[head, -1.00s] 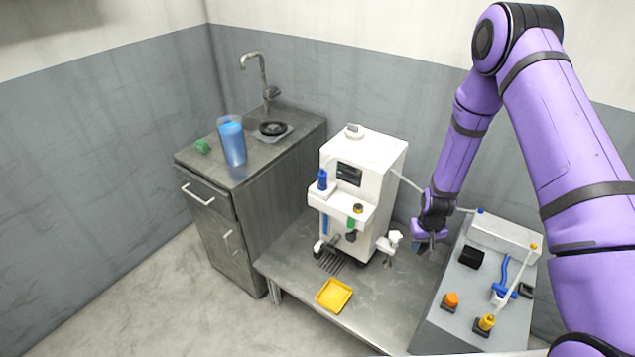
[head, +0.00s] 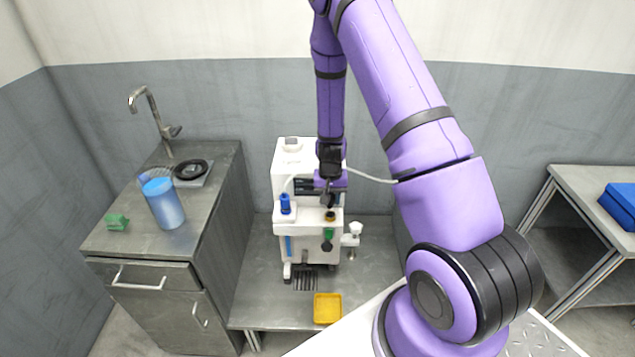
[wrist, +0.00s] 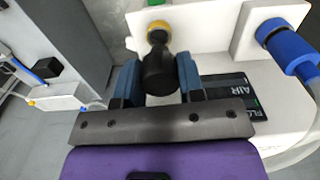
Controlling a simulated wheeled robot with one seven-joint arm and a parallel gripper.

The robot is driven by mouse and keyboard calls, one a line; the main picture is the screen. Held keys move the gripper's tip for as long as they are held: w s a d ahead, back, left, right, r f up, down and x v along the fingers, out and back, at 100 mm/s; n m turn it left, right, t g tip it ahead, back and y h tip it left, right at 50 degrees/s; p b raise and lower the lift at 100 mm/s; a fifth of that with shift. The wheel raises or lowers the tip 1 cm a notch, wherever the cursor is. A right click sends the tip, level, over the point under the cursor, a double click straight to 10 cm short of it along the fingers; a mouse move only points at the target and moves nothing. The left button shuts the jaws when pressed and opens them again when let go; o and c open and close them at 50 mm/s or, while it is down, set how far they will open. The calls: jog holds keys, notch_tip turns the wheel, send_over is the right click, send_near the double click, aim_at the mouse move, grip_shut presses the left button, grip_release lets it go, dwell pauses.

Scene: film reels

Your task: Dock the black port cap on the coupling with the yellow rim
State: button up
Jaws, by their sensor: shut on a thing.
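My gripper (head: 330,187) is above the front shelf of the white machine (head: 292,182). In the wrist view its blue fingers (wrist: 158,82) are shut on the black port cap (wrist: 159,72), one on each side. The cap's narrow end points at the coupling with the yellow rim (wrist: 158,26) and overlaps the rim in this view. In the head view the cap (head: 330,200) shows just above the yellow-rimmed coupling (head: 330,216). I cannot tell whether they touch. A coupling with a blue fitting (wrist: 285,45) is to the right in the wrist view; the blue fitting shows left in the head view (head: 286,204).
A yellow tray (head: 327,308) lies on the metal table in front of the machine. A sink cabinet (head: 190,285) with a blue pitcher (head: 162,203) stands left. A pale hose (head: 370,176) runs right from the machine. A table with blue items (head: 618,205) is at far right.

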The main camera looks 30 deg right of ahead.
aim_at(330, 206)
jog(key=shift+w+d+r+m, duration=0.25)
jog(key=shift+w+d+m, duration=0.05)
jog(key=shift+w+d, duration=0.1)
jog(key=shift+f, duration=2.8)
jog(key=shift+d+f, duration=0.1)
jog(key=shift+f, duration=0.45)
jog(key=o, duration=0.6)
jog(key=shift+r, duration=5.5)
